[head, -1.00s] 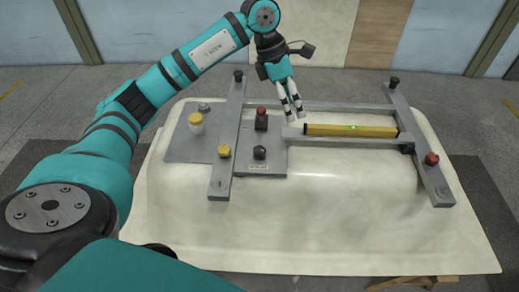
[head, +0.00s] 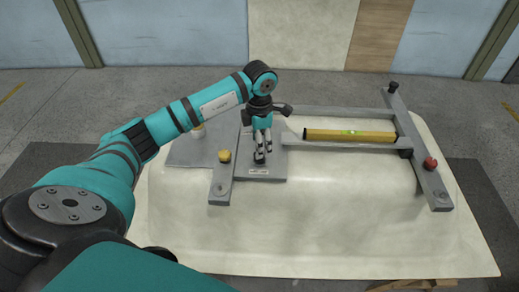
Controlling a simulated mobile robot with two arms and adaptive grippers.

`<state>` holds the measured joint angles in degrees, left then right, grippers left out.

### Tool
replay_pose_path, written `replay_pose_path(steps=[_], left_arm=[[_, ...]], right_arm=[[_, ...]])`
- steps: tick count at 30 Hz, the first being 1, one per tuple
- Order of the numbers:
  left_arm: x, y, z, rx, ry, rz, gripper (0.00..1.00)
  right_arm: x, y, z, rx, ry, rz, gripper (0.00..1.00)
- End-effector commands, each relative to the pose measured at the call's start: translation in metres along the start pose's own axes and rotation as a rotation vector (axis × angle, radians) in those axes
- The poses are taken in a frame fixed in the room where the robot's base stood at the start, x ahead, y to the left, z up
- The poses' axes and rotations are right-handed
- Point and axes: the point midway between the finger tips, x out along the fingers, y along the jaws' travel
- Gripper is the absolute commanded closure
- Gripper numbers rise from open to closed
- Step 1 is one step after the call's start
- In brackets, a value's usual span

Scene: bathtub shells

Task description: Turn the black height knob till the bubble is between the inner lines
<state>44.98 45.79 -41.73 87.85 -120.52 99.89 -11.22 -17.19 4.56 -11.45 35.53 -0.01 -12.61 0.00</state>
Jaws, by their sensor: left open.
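The black height knob (head: 259,159) sits on the grey plate (head: 275,176) above a small white label, partly covered by my gripper. My left gripper (head: 264,150) is open and points down, with its fingertips at the knob's top. I cannot tell whether they touch it or sit around it. The yellow spirit level (head: 330,134) lies along the frame to the right. Its green vial (head: 352,133) shows, but the bubble and its lines are too small to read. My right gripper is not in view.
A yellow knob (head: 224,156) stands close left of the black knob, on a grey bar (head: 219,190). A red knob (head: 430,163) is on the far right bar (head: 418,150). The white shell (head: 320,220) in front is clear.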

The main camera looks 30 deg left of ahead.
Motion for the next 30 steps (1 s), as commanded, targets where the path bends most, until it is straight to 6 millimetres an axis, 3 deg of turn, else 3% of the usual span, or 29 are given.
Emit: replay_pose_path(steps=[3,9,19,30], left_arm=[[0.02,-0.001,-0.001,-0.002,0.003,-0.002,0.42],[0.039,0.0,0.0,0.0,0.0,-0.001,0.42],[0.043,0.0,0.0,0.0,0.0,0.0,0.42],[0.043,0.0,0.0,0.0,-0.001,0.0,0.89]], right_arm=[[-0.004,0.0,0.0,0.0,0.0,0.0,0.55],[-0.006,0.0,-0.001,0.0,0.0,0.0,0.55],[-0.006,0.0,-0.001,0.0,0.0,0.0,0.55],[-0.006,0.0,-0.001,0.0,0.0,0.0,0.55]])
